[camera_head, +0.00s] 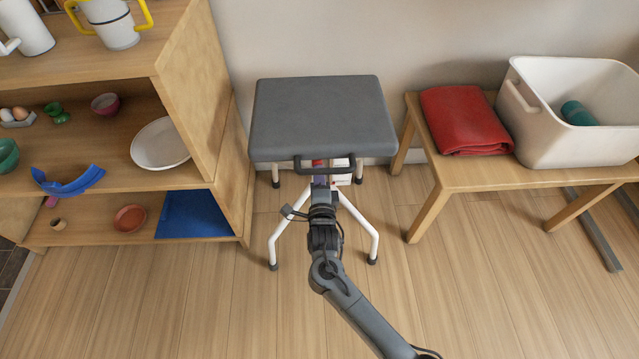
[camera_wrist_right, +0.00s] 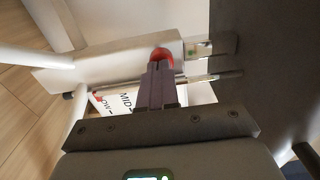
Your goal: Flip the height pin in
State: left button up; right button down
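A stool with a dark grey padded seat (camera_head: 322,115) and white splayed legs stands against the wall. Its height pin has a round red knob (camera_wrist_right: 160,54), set at a pale metal column under the seat. A bit of red also shows under the seat edge in the head view (camera_head: 319,163). My right gripper (camera_head: 320,180) reaches in under the seat's front edge. In the right wrist view its fingers (camera_wrist_right: 161,72) are together, with their tips right at the knob and partly covering it. I cannot tell whether they touch it. My left gripper is out of view.
A white label with "LOW" and "MID" (camera_wrist_right: 120,98) is beside the column. A black handle (camera_head: 325,165) hangs from the seat's front. A wooden shelf (camera_head: 195,90) stands left; a bench (camera_head: 480,177) with a red cloth and white bin stands right. The floor in front is clear.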

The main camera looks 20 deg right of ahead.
jog(key=p+v, duration=0.5)
jog(key=v, duration=0.6)
jog(key=shift+w+r, duration=0.1)
dwell(0.4)
